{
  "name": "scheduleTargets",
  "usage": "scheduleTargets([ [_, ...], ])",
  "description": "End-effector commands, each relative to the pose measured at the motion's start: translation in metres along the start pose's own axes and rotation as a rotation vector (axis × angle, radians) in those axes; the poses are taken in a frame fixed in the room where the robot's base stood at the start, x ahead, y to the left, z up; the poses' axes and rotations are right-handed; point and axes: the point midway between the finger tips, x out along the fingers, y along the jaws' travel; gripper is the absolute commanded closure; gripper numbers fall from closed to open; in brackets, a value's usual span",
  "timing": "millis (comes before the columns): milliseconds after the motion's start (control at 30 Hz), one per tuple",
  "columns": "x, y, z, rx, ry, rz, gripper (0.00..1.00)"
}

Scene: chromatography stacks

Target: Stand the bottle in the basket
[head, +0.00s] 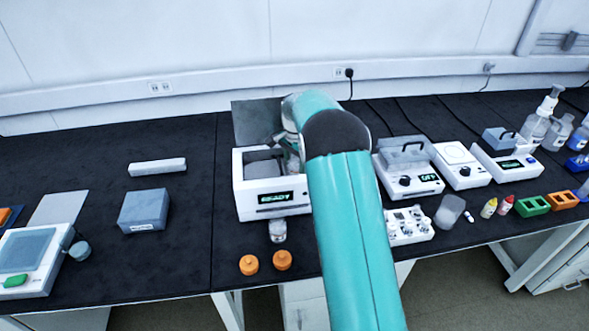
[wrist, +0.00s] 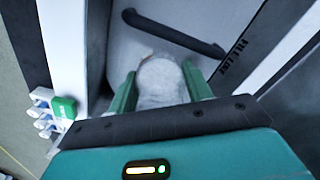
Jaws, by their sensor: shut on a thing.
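My gripper (wrist: 161,84) has its two green fingers shut on a pale, translucent bottle (wrist: 160,76), seen from above in the wrist view. The bottle is between the fingers, over a light grey space with a dark bar handle (wrist: 172,34) across it, which looks like the basket. Whether the bottle touches the floor there cannot be told. In the head view my arm reaches into the open-topped white bath (head: 243,205), whose display reads READY. My arm hides part of the bath, and the basket is hardly visible there.
Another clear bottle (head: 278,231) stands in front of the bath, near two orange caps (head: 249,265). A grey box (head: 144,209) is to the left. A white vial rack (head: 409,228) and a device reading OFF (head: 425,184) are to the right.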

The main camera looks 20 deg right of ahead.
Motion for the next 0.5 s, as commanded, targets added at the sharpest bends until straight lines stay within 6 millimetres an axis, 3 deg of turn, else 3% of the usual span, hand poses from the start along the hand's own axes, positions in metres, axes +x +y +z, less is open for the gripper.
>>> scheduleTargets([
  [167,0.025,-0.001,-0.001,0.0,0.0,0.001,0.82],
  [500,0.029,-0.003,-0.002,0.0,0.0,0.0,0.82],
])
